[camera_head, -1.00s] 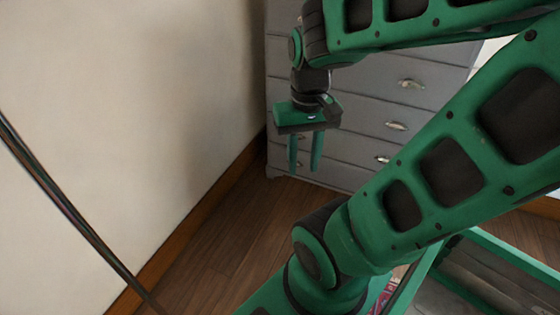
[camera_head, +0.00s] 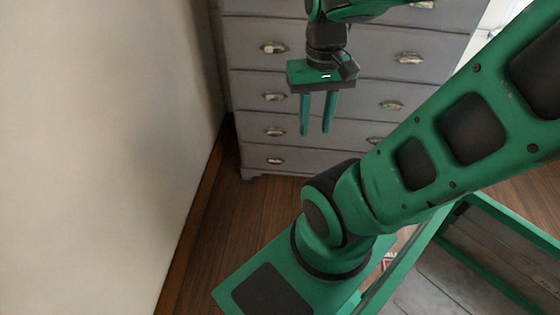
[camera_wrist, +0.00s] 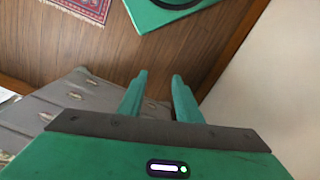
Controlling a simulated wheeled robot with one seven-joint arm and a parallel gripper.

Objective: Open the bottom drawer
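A grey chest of drawers (camera_head: 330,88) stands against the wall, with several stacked drawers and silver cup handles. Its bottom drawer (camera_head: 262,161) is the lowest one, just above the floor, and looks shut. In the wrist view my gripper (camera_wrist: 160,80) is also open and empty, and the grey chest (camera_wrist: 75,105) is at the left.
The wooden floor (camera_head: 220,215) is clear in front of the chest's left side. A cream wall (camera_head: 100,130) with a brown baseboard (camera_head: 195,190) runs along the left. A red patterned rug (camera_wrist: 88,8) lies on the floor in the wrist view.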

